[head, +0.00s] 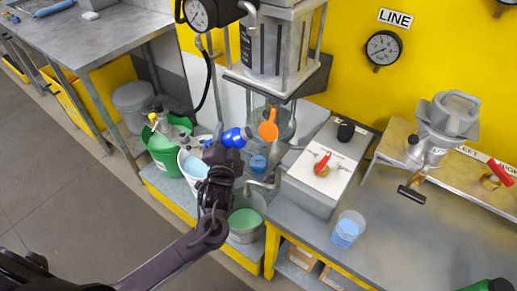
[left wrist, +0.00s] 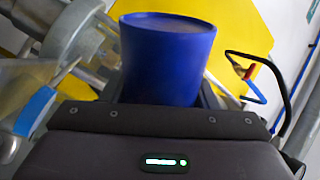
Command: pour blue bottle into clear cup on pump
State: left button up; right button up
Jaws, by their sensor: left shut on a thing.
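My left gripper (head: 222,150) is shut on a blue bottle (head: 234,138), which lies tilted toward the right in the head view. In the left wrist view, the bottle (left wrist: 167,58) stands out from between the fingers as a broad blue cylinder. My right gripper is not in view.
An orange-handled part (head: 268,125) and the machine's clear vessel (head: 285,122) are close right of the bottle. A metal device (head: 441,125) stands at the right. The bench front right of the cup is clear.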

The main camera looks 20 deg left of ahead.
pick_arm(q)
jog(key=shift+r, duration=0.1)
dwell(0.5)
jog(key=shift+a+m, duration=0.2)
jog(key=shift+m, duration=0.8)
dwell(1.1)
jog(key=shift+r+m, duration=0.45)
jog(key=shift+m, duration=0.45)
dwell(1.5)
jog(key=shift+d+r+m+p, duration=0.2)
jog(key=shift+r+m+p, duration=0.4)
jog(key=shift+p, duration=0.75)
dwell(1.4)
